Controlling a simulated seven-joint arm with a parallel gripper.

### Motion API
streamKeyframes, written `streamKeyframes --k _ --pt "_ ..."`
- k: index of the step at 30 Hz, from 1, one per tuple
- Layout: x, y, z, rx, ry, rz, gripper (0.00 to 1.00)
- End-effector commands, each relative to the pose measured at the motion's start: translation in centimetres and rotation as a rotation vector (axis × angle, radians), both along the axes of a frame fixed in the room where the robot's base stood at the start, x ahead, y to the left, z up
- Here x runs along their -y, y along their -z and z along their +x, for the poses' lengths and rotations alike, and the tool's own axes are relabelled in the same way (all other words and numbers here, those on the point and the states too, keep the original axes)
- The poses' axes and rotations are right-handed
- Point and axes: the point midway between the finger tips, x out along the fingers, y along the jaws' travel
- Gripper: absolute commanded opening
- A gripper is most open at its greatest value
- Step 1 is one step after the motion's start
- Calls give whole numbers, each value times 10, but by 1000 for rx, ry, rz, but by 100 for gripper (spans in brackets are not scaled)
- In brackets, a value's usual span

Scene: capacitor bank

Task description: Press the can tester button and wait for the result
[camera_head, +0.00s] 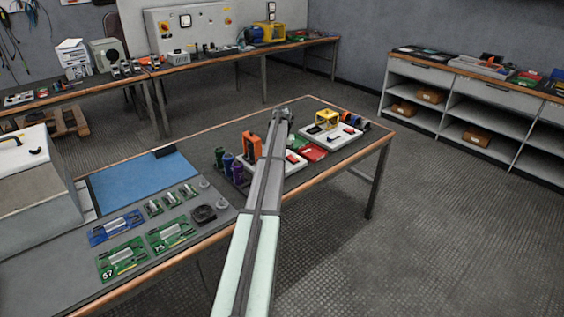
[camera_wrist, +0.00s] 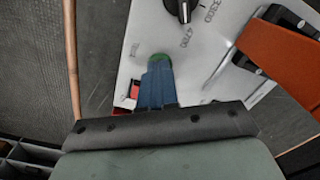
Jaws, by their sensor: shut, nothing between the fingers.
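The can tester appears in the wrist view as a white panel (camera_wrist: 212,75) with a black rotary knob (camera_wrist: 184,8) and printed numbers beside it. A round green button (camera_wrist: 160,56) is on this panel, partly hidden by my fingertips. My gripper (camera_wrist: 159,64) is shut and empty, its blue fingers ending at the green button. I cannot tell whether they touch it or press it. In the head view my arm reaches over the table and hides part of the white panel (camera_head: 295,164); the button is not visible there. No result is readable.
An orange device (camera_head: 252,145) stands beside the panel; an orange part (camera_wrist: 280,55) shows at right in the wrist view. Purple and green cans (camera_head: 228,163) stand to the left. A yellow device (camera_head: 326,119) is on a white board behind. Circuit boards (camera_head: 122,258) lie front left.

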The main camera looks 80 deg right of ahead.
Motion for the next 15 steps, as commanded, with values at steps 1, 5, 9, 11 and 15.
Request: streamKeyframes --k 1,5,9,11,15 --pt "0 1 0 0 0 0 0" --pt "0 3 0 0 0 0 0" --pt "0 5 0 0 0 0 0" --pt "0 6 0 0 0 0 0" --pt "0 9 0 0 0 0 0"
